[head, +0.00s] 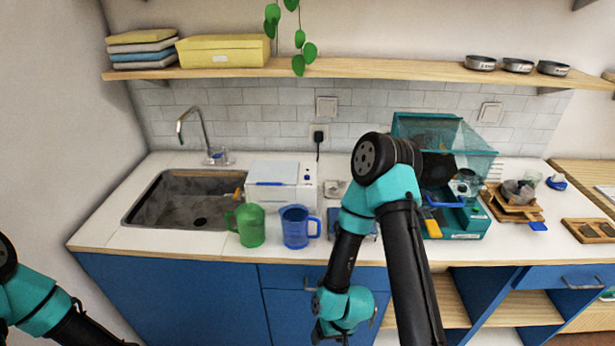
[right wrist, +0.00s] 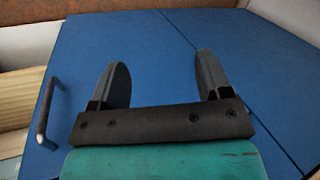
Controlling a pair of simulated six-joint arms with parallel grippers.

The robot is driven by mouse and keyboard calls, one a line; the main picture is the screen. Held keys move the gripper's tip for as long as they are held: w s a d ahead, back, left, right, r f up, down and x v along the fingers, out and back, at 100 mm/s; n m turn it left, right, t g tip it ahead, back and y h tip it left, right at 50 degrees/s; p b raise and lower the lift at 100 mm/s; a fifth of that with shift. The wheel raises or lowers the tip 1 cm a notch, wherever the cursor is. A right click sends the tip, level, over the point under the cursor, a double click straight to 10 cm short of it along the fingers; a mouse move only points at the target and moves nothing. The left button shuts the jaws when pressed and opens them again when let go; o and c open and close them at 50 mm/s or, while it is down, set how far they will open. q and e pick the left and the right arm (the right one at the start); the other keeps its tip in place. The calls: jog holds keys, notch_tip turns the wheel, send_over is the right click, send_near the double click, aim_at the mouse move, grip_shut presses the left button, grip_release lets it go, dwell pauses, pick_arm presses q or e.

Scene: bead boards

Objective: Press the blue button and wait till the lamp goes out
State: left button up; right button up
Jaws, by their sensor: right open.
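A white box-shaped appliance (head: 270,192) stands on the counter to the right of the sink. A small dark blue spot (head: 307,177), perhaps the blue button, shows at its right side. I cannot make out a lamp or whether one is lit. My right gripper (right wrist: 161,72) is open and empty in the right wrist view, in front of the blue cabinet doors (right wrist: 150,50). In the head view its arm hangs down past the counter's front edge, and the fingers are not clearly seen. My left arm shows at the lower left, its gripper out of view.
A green mug (head: 250,226) and a blue mug (head: 294,229) stand in front of the appliance. A teal machine (head: 468,222) with a clear hood stands to the right, partly behind my right arm. The sink (head: 190,200) is at left; a shelf (head: 370,67) runs above.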

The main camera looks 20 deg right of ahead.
grip_shut()
dwell(0.5)
dwell(1.0)
